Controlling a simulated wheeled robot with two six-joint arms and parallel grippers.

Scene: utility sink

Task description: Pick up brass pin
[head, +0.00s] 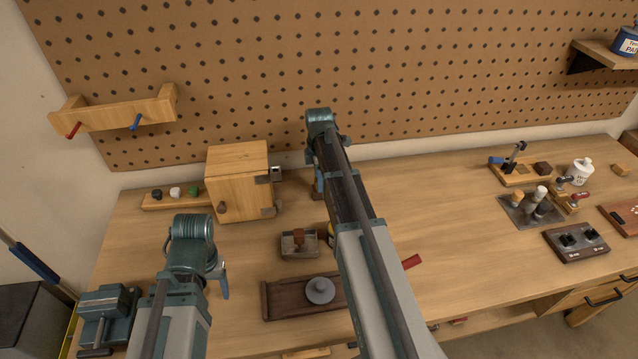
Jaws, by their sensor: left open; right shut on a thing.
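I cannot make out the brass pin in the head view; it may be hidden or too small to tell. My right gripper (318,188) points down behind my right forearm, to the right of the wooden box (238,178). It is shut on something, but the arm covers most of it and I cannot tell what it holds. My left gripper (223,288) is open at the left of the bench, between the grey vise (107,305) and the dark wooden tray (285,298). Nothing shows in it.
A small tray with a brown block (299,242) sits mid-bench. A grey round knob (320,290) is on the dark wooden tray. A clamp (512,158), a white bottle (580,170) and a switch box (575,243) stand at right.

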